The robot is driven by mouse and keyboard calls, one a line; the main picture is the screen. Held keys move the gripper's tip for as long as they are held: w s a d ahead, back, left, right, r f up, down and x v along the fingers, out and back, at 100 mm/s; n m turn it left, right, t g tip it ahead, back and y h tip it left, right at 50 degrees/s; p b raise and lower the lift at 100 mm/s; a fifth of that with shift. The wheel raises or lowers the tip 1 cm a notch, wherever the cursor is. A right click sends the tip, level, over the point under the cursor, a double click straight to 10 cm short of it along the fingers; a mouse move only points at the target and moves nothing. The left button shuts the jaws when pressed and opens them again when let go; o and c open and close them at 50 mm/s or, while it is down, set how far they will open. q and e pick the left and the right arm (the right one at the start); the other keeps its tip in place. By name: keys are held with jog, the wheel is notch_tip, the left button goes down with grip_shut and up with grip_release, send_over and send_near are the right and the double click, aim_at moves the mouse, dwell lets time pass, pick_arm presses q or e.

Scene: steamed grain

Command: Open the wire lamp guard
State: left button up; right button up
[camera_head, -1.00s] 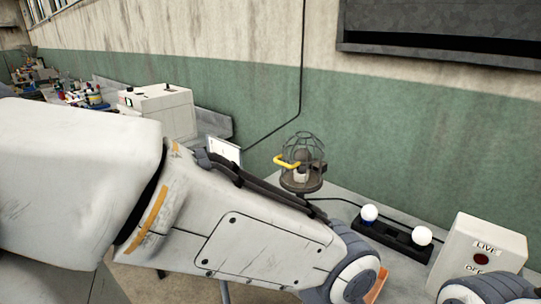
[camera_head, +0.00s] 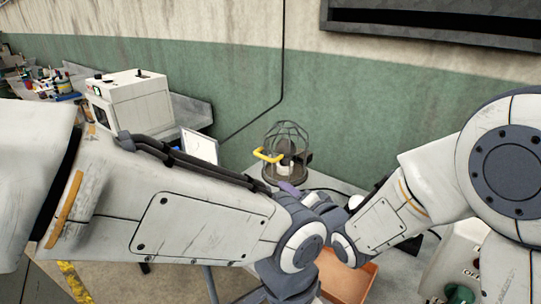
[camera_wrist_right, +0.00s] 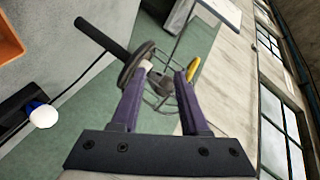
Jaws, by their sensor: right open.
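The wire lamp guard (camera_head: 290,131) is a dark domed cage with a yellow handle (camera_head: 268,155) on its left side. It sits over a round dark base (camera_head: 287,180) at the corner of the grey table, with a pale part inside. My right gripper (camera_head: 289,188) shows only as a purple fingertip in front of the base. In the right wrist view the right gripper (camera_wrist_right: 161,82) is open. The cage wires (camera_wrist_right: 161,98) show between and beyond its fingers, and the yellow handle (camera_wrist_right: 193,68) lies just outside the right finger. I cannot tell whether they touch. My left gripper is out of sight.
A white bulb with a blue base (camera_wrist_right: 42,116) shows in the wrist view. A white box machine (camera_head: 130,105) stands at the left.

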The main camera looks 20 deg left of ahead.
aim_at(264, 157)
jog(key=w+a+r+m+y+p, duration=0.1)
jog(key=w+a, duration=0.1)
jog(key=a, duration=0.1)
jog(key=w+a+r+m+t+y+p, duration=0.1)
jog(key=w+a, duration=0.2)
jog(key=w+a+r+y+p, duration=0.1)
jog(key=w+a+y, duration=0.1)
jog(key=w+a, duration=0.1)
jog(key=shift+w+a+r+m+t, duration=0.15)
jog(key=shift+a+r+m+t, duration=0.15)
jog(key=shift+m+t, duration=0.1)
jog(key=shift+c, duration=0.3)
grip_shut()
dwell(1.1)
